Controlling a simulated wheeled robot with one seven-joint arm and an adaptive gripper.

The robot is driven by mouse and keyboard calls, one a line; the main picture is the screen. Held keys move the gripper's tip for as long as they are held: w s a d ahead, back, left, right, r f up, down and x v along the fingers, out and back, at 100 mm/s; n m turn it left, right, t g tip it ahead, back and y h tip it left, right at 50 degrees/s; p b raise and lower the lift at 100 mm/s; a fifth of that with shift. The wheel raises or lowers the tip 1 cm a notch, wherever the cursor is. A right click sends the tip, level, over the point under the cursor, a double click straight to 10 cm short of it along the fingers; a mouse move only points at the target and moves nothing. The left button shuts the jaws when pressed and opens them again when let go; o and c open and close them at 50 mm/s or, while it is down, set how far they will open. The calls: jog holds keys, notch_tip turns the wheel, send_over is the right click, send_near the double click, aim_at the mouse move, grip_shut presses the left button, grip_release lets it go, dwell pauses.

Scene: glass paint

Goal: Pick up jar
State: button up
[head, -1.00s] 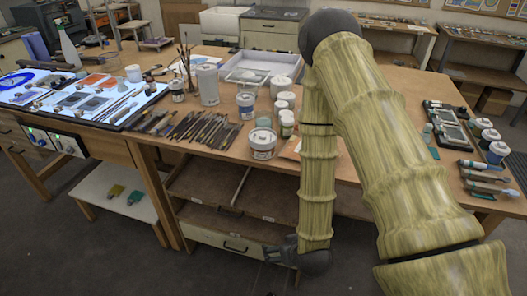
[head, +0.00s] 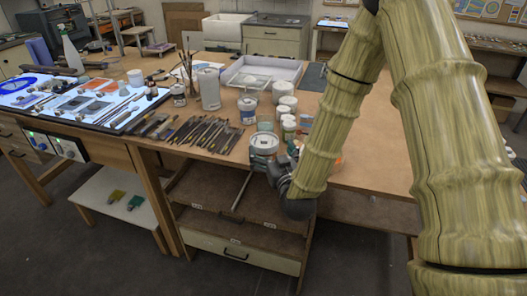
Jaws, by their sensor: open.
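A squat white jar with a printed label and a grey-green lid (head: 264,143) stands near the front edge of the wooden table. My gripper (head: 277,162) is open at the jar's lower right side, close against it in the picture. It hides part of the jar's right and lower side. I cannot tell whether the fingers touch the jar or are around it. More jars stand behind: a white labelled jar with a blue band (head: 247,108) and several white-lidded ones (head: 283,90) in a row to the right.
Brushes and tools (head: 210,134) lie in a row left of the jar. A tall grey canister (head: 209,88) and a pale tray (head: 262,74) stand behind. A lit panel with glass pieces (head: 100,103) is at left. My arm covers the table's right part.

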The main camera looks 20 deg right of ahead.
aim_at(266, 142)
jog(key=shift+w+p, duration=0.55)
jog(key=shift+w, duration=0.6)
jog(key=shift+w+a+f+p, duration=0.15)
jog(key=shift+w+p, duration=0.7)
jog(key=shift+w, duration=1.25)
jog(key=c, duration=1.4)
